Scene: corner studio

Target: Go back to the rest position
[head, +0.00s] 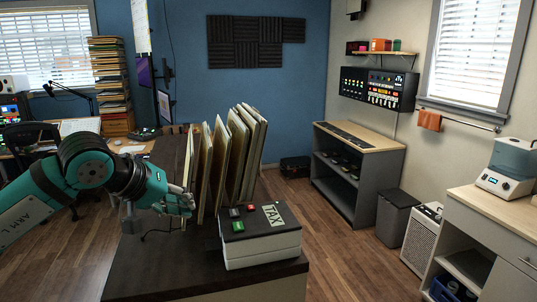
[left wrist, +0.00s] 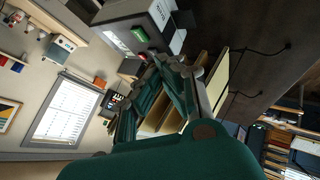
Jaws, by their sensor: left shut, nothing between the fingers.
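My left gripper (head: 184,204) is at the end of the teal arm, over the dark counter (head: 150,270) and at the left side of a row of upright tan folders (head: 240,155). Its fingers are shut with nothing between them. In the left wrist view, the shut fingers (left wrist: 168,68) point toward a grey box, with the folders partly hidden behind them. My right gripper is not in view.
A grey box (head: 262,252) with a dark lid, a TAX label and small red and green items stands near the counter's front, just right of my left gripper. A shelf unit (head: 347,198) stands by the right wall. Open wood floor lies right of the counter.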

